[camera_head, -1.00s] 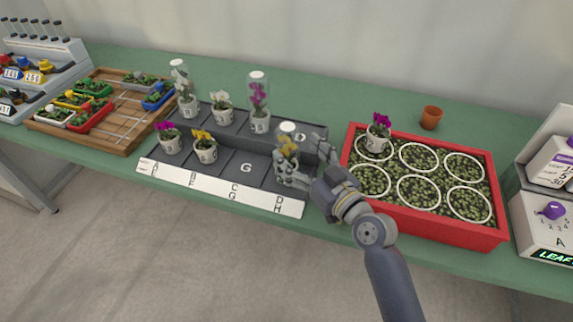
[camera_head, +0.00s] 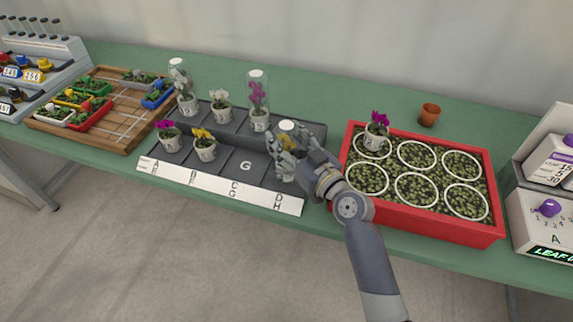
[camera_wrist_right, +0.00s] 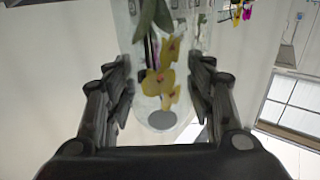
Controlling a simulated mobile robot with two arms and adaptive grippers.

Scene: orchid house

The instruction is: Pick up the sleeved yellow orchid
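The sleeved yellow orchid (camera_head: 287,127) stands on the lower step of the black rack, at the right end, its white-topped clear sleeve showing above my fingers. My right gripper (camera_head: 293,148) is around it, fingers on both sides and hiding its pot. In the right wrist view the yellow blooms (camera_wrist_right: 161,80) show inside the clear sleeve, between my open fingers (camera_wrist_right: 163,92). Contact cannot be made out clearly. My left gripper is not in view.
The black rack (camera_head: 222,180) also holds sleeved and bare orchids. A red tray (camera_head: 425,224) with white rings and one purple orchid stands close to the right. A terracotta pot (camera_head: 429,115) is behind it. A wooden tray (camera_head: 128,120) stands left.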

